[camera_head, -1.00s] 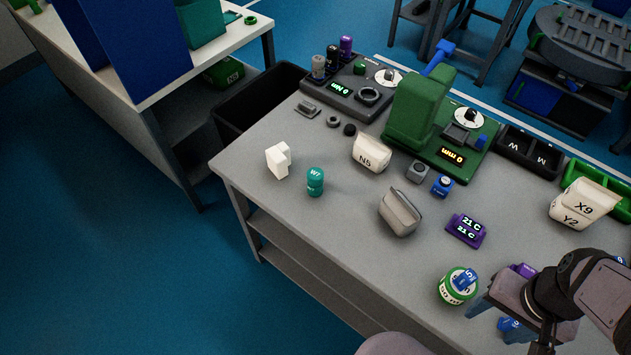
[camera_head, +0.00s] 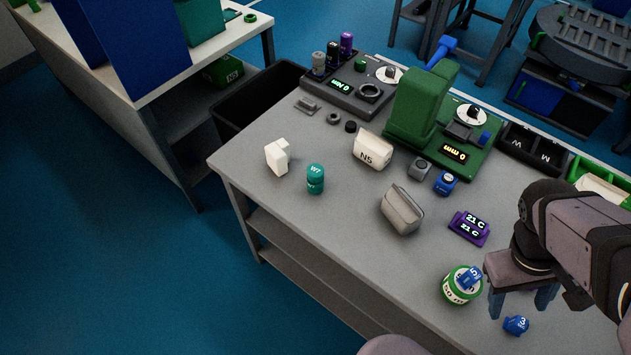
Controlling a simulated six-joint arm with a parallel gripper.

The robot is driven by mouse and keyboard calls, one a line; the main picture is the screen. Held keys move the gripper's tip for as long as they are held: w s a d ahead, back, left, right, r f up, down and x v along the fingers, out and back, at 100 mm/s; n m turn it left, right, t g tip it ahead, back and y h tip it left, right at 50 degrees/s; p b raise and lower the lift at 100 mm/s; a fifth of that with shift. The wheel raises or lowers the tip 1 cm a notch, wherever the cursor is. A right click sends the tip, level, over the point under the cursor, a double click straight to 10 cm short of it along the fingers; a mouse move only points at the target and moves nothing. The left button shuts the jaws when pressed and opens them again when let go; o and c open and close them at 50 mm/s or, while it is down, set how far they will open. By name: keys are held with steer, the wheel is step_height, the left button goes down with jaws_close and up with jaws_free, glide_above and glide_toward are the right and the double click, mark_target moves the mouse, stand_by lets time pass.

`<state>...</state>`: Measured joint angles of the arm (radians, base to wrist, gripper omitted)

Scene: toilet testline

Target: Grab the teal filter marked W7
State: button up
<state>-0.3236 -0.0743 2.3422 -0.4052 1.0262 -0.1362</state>
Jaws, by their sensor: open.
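The teal filter marked W7 (camera_head: 315,179) stands upright on the grey table, near its left edge, beside a small white block. My gripper (camera_head: 522,303) is at the lower right, well apart from the filter, with its two blue fingers pointing down. It is open with nothing seen between the fingers. It hangs just right of the green and white round container and above the small blue piece marked 3.
A white block (camera_head: 278,157), a white N5 bin (camera_head: 373,150), a grey bin (camera_head: 402,210) and a purple display (camera_head: 469,227) stand around the filter. The round container (camera_head: 461,286) holds a blue piece. A blue piece (camera_head: 516,325) lies near my gripper. A green machine (camera_head: 425,115) stands behind.

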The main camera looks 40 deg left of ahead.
steer(key=w+a+n+t+h+b, duration=0.35)
steer(key=w+a+n+t, duration=0.55)
steer(key=w+a+n, duration=0.5)
steer(key=r+n+t+y+b, duration=0.2)
steer(key=n+t+y+b, duration=0.45)
steer(key=n+y, duration=0.85)
glide_above(311, 181)
steer(key=s+p, duration=0.2)
steer(key=n+t+h, duration=0.2)
steer(key=f, duration=1.3)
steer(key=shift+w+d, duration=0.15)
steer(key=shift+w, duration=0.05)
steer(key=shift+p+x, duration=0.35)
steer(key=shift+x, duration=0.75)
steer(key=shift+d+r+p+x, duration=0.15)
steer(key=shift+p+x, duration=0.25)
steer(key=shift+x, duration=0.55)
steer(key=shift+d+r+p+x, duration=0.15)
steer(key=shift+p+x, duration=0.25)
steer(key=shift+x, duration=1.3)
steer(key=shift+f, duration=0.15)
